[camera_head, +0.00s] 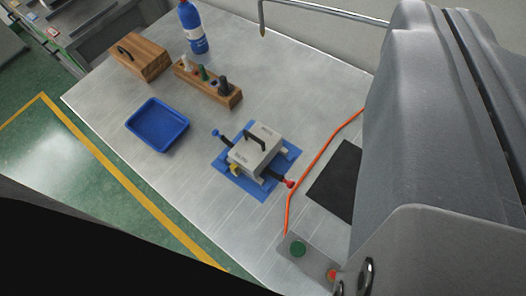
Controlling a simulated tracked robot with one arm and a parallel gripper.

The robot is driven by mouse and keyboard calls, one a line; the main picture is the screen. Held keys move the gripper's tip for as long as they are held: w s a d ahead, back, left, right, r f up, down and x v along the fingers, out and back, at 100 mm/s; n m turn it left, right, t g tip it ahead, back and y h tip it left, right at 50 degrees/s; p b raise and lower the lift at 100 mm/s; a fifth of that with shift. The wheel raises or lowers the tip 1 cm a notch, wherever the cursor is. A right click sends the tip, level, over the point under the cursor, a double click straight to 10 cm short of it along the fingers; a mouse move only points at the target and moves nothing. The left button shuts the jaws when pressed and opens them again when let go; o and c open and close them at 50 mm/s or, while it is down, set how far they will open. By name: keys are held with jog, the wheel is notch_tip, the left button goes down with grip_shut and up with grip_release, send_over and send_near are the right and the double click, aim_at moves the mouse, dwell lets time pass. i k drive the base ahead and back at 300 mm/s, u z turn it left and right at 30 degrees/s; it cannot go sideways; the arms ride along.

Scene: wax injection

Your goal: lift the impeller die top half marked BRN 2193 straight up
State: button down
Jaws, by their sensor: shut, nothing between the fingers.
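The impeller die (255,155) is a pale grey block on a blue mat (236,185) on the metal table. A black bar handle (256,139) stands on its top face. Dark markings show on the top, too small to read, so I cannot make out BRN 2193. A blue-knobbed part (216,133) sticks out at its left, a red-knobbed part (290,184) at its right, and a small yellow part (235,169) at its front. The seam between the halves is not clear. My gripper's fingers are not in this view.
A blue tray (157,125), a wooden block with several tools (208,86), a wooden box (140,57) and a blue bottle (193,30) stand behind. A large grey body fills the right.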

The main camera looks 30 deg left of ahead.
aim_at(258, 146)
jog(key=u, duration=0.05)
jog(key=k, duration=1.35)
jog(key=u, duration=0.8)
jog(key=i, duration=1)
jog(key=z, duration=0.55)
jog(key=i, duration=0.75)
jog(key=z, duration=0.6)
